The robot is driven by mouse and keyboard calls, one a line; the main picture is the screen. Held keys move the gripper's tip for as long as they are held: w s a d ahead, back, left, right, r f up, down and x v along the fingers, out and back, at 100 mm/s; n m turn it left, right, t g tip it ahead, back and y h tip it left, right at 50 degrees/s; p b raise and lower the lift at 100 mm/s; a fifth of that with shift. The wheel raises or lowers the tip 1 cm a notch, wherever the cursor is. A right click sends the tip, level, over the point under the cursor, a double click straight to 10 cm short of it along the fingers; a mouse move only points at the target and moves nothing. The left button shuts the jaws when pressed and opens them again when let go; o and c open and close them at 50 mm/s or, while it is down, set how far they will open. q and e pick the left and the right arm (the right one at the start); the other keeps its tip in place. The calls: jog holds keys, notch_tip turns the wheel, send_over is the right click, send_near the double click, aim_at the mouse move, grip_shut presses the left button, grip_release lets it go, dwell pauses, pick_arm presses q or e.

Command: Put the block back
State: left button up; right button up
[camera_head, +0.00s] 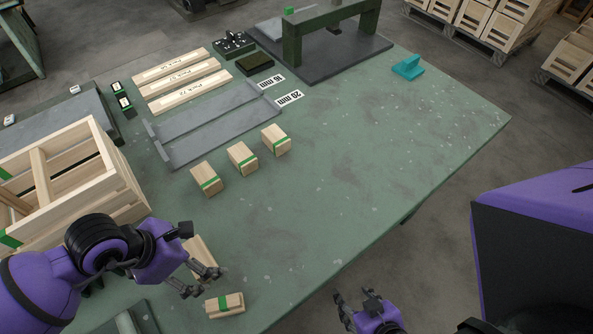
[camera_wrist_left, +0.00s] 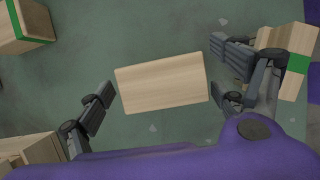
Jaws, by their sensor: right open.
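Three wooden blocks with green stripes stand in a row on the green table: a left one (camera_head: 206,178), a middle one (camera_head: 242,157) and a right one (camera_head: 276,139). Another block (camera_head: 200,252) lies partly hidden behind my left gripper (camera_head: 203,281). In the left wrist view this plain-topped block (camera_wrist_left: 162,82) lies between the open fingers of my left gripper (camera_wrist_left: 165,95), with small gaps at its sides. A further striped block (camera_head: 224,305) lies just in front of that gripper. My right gripper (camera_head: 358,298) is open and empty beyond the table's front edge.
A slatted wooden crate (camera_head: 75,187) stands at the left. Grey metal plates (camera_head: 205,120), wooden slats (camera_head: 180,78) and a dark green press frame (camera_head: 330,22) lie farther back. A teal part (camera_head: 407,67) sits far right. The table's middle right is clear.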

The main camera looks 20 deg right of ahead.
pick_arm(q)
jog(key=shift+r, duration=0.15)
pick_arm(e)
jog(key=shift+w, duration=0.15)
pick_arm(q)
jog(key=shift+r, duration=0.25)
jog(key=v, duration=1.1)
jog(key=shift+a+r, duration=0.25)
pick_arm(e)
jog(key=shift+w+a+r, duration=0.2)
jog(key=shift+a, duration=0.05)
pick_arm(q)
jog(key=shift+s, duration=0.1)
